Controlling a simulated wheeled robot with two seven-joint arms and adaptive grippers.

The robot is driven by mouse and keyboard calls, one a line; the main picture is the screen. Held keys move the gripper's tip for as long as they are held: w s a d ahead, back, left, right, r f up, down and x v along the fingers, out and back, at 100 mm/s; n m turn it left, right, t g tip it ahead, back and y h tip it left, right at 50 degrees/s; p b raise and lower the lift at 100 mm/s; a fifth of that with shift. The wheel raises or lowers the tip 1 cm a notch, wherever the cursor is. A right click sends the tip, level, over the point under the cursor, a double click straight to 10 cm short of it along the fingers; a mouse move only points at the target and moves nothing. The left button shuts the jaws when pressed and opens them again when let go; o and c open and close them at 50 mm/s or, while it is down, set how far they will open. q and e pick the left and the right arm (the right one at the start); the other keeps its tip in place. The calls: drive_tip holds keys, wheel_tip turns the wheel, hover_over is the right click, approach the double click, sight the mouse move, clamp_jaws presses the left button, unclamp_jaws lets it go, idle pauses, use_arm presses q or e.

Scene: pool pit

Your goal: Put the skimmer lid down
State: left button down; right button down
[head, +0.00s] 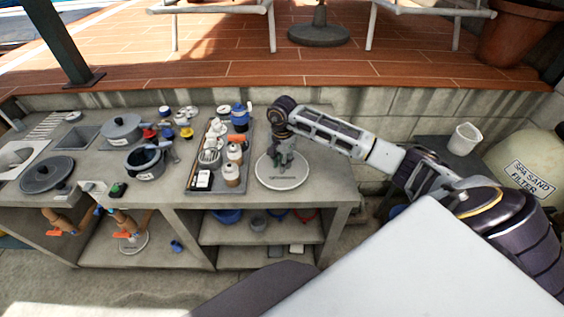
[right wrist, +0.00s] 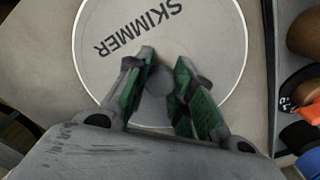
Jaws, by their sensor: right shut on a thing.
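The skimmer lid (head: 265,174) is a round pale disc at the right end of the grey counter. In the right wrist view the lid (right wrist: 205,30) reads SKIMMER and has a small round grey knob (right wrist: 158,82). My right gripper (head: 285,163) points down over the lid's middle. Its green-padded fingers (right wrist: 165,62) are shut on the knob, one on each side. The lid looks level at the counter top; whether it touches or hovers just above, I cannot tell. My left gripper is not in view.
A dark tray (head: 191,187) with bottles and jars stands just left of the lid. Pots and a black lid (head: 47,174) sit further left on the counter. A white jug (head: 464,139) and a sand filter (head: 525,165) stand at the right.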

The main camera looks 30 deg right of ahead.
drive_tip(key=shift+f, duration=0.15)
drive_tip(key=c, duration=1.2)
unclamp_jaws()
drive_tip(key=shift+c, duration=0.2)
drive_tip(key=shift+r, duration=0.35)
wheel_tip(320, 180, up, 12)
drive_tip(key=b, duration=0.2)
drive_tip(key=shift+f, duration=0.2)
